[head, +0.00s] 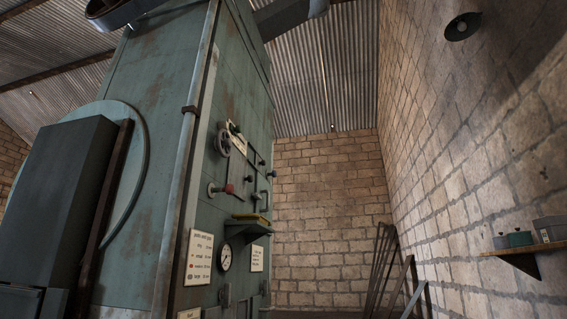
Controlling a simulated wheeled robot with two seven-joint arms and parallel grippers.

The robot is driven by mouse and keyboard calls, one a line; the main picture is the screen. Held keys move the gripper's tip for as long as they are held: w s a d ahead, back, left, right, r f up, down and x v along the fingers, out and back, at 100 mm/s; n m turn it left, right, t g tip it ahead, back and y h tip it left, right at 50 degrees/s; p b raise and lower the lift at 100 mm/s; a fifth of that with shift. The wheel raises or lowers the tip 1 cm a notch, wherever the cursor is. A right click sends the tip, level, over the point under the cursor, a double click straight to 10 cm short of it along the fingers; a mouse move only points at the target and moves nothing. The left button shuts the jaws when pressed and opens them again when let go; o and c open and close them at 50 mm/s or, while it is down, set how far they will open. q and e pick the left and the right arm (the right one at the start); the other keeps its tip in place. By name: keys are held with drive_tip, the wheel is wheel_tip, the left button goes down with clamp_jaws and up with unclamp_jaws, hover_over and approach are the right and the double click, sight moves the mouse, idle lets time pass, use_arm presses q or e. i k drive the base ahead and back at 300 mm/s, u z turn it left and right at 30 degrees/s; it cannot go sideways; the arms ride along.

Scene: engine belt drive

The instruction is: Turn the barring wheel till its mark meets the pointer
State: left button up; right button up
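Neither of my grippers is in view. A small round handwheel (222,142) sits on the narrow front face of a tall green machine (170,130); I cannot tell whether it is the barring wheel. A large pale green disc (136,125) shows at the left side of the machine, partly hidden behind a dark box-shaped housing (62,185). No mark or pointer can be made out on either round part.
The machine's front face carries a red knob (229,188), a dial gauge (226,257), a small ledge (249,226) and a printed plate (199,257). Long bars (383,262) lean near the brick wall (330,205). A wall shelf (528,249) holds small containers at right.

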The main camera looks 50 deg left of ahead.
sight(222, 144)
drive_tip(key=i, duration=1.05)
drive_tip(key=u, duration=3.65)
